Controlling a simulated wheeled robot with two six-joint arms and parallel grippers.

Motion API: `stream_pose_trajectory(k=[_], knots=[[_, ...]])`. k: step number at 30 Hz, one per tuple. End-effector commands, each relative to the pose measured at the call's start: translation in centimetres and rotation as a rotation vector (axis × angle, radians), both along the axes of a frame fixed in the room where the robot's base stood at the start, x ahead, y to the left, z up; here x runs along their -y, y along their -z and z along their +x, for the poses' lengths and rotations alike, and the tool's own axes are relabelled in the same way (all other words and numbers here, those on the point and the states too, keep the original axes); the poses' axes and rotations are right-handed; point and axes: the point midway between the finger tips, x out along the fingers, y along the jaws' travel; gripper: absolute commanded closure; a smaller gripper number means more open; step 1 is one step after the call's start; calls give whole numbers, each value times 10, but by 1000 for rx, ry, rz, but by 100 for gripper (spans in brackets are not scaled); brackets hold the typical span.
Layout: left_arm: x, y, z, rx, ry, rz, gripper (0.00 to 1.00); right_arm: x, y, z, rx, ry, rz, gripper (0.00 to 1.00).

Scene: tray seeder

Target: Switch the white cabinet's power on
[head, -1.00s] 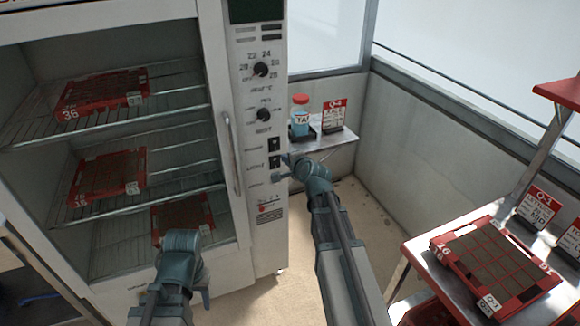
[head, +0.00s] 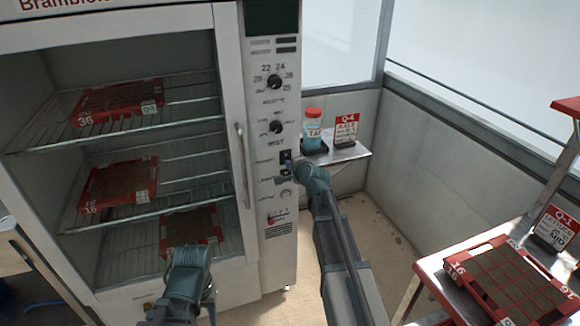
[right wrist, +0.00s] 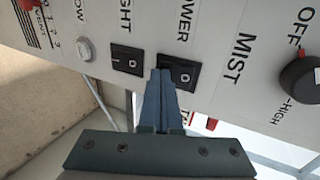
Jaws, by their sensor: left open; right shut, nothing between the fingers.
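The white cabinet (head: 256,90) stands at the left with a glass door and a control panel on its right side. The black power switch (right wrist: 185,77) is under the POWER label in the right wrist view; it also shows in the head view (head: 286,156). My right gripper (right wrist: 160,75) is shut and empty, its fingertips at the power switch's edge, covering part of it. I cannot tell if they touch or which way the rocker is tipped. The light switch (right wrist: 127,59) is beside it. My left gripper (head: 208,302) is open, low before the cabinet door.
The mist knob (right wrist: 299,80) is to the right of the power switch in the right wrist view. A small shelf (head: 345,155) holds a red-capped bottle (head: 313,128) and a Q-4 card (head: 346,129). A rack with a red tray (head: 490,285) stands at right.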

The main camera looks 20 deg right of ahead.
Motion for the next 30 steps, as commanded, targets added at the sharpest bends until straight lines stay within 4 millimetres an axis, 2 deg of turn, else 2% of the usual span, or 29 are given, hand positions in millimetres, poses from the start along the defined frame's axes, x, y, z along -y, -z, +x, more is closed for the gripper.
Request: stream_pose_trajectory(k=[10,21,30], knots=[[0,-1,0,0,0,0,50,0,-1,3,0,0,0,100],[0,-16,0,0,0,0,50,0,-17,4,5,1,1,100],[0,-15,0,0,0,0,50,0,-16,4,4,0,1,100]])
